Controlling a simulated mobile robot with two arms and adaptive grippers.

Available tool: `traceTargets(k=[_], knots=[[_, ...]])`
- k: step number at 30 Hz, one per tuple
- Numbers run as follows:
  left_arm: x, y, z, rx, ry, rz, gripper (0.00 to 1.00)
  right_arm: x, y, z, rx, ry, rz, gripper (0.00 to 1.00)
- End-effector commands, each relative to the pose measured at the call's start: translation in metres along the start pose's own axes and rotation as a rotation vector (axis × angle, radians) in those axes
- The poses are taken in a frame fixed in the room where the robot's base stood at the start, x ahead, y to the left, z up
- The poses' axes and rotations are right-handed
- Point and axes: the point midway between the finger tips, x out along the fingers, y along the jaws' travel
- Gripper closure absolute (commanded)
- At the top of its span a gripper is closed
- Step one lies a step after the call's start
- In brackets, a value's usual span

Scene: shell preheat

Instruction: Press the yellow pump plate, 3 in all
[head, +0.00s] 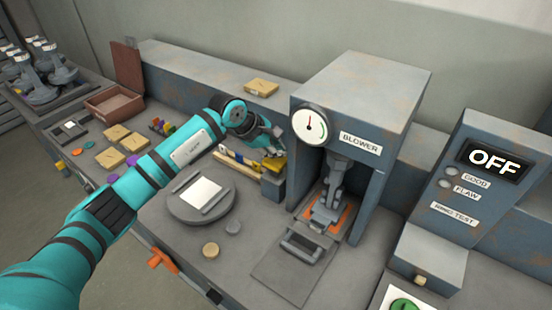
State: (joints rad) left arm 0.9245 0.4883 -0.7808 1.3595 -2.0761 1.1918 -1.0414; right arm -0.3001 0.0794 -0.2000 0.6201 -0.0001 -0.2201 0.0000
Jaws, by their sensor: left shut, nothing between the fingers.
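The yellow pump plate (274,165) sits on top of a small grey block (271,187) at the left side of the blower box (369,85). My left gripper (277,150) is shut and empty, with its fingertips right over the plate. I cannot tell whether they touch it, and the gripper hides part of the plate. A round white gauge (309,125) is on the blower's front, its needle near upright. My right gripper is not in view.
A round grey turntable (201,218) with a white card stands in front. Orange and grey fixtures (324,215) sit in the blower opening. A test box reading OFF (493,160) stands right. Boxes and coloured discs lie left.

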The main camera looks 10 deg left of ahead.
Motion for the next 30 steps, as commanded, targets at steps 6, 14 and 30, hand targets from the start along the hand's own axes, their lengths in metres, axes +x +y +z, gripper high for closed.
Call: traceTargets(k=[6,14,30], knots=[[-0.014,0.008,0.007,0.001,0.000,0.002,1.00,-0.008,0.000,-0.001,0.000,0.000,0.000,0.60],[-0.035,0.019,0.018,0.002,0.000,0.001,1.00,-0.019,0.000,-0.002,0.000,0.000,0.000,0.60],[-0.040,0.021,0.021,0.000,0.000,0.001,1.00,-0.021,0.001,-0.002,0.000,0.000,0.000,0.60]])
